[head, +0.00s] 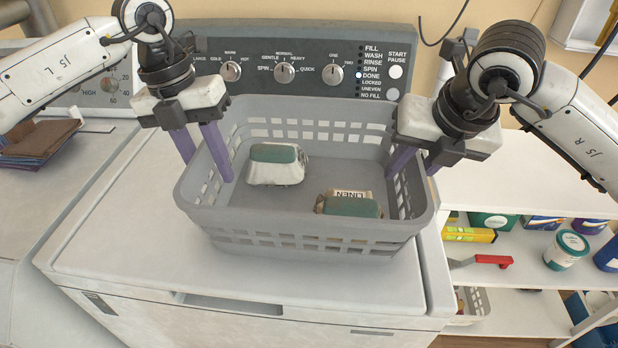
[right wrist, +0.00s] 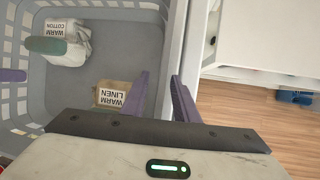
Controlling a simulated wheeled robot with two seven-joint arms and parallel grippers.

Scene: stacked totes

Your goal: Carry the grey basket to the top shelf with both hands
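The grey basket (head: 300,222) sits upright on the white washing machine lid, with slotted walls. It holds two wrapped bundles, one labelled warm cotton (head: 276,166) and one labelled warm linen (head: 348,204). My left gripper (head: 204,160) straddles the basket's left wall, one purple finger outside and one inside, with a gap between them. My right gripper (head: 414,166) straddles the right wall in the same way. In the right wrist view, its fingers (right wrist: 165,90) stand apart on either side of the basket's wall (right wrist: 177,40).
The washer's control panel (head: 300,70) rises close behind the basket. A white shelf unit (head: 500,185) to the right holds tubs and a red-handled tool (head: 492,260). Another white shelf corner (head: 582,25) shows at the upper right.

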